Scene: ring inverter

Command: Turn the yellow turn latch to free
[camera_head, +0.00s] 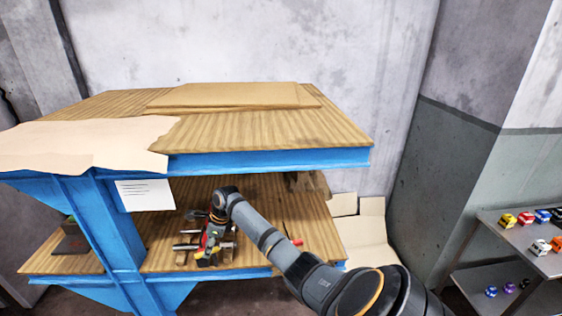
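A small device (183,247) with metal rods and red, dark and yellowish parts sits on the lower wooden shelf of the blue workbench. A small yellow bit (200,254) shows at its front; I cannot tell for sure that it is the turn latch. My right arm reaches in from the lower right, and my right gripper (213,235) points down at the device, over its middle. The gripper hides part of the device. Its fingers are too small and overlapped to tell whether they are open, shut or touching. My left gripper is not in view.
The workbench top (270,130) hangs over the shelf, with cardboard (235,95) and brown paper (85,142) on it. A blue post (103,220) stands left of the device. A red-tipped item (296,242) lies to the right. A rack (520,245) with toy cars stands far right.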

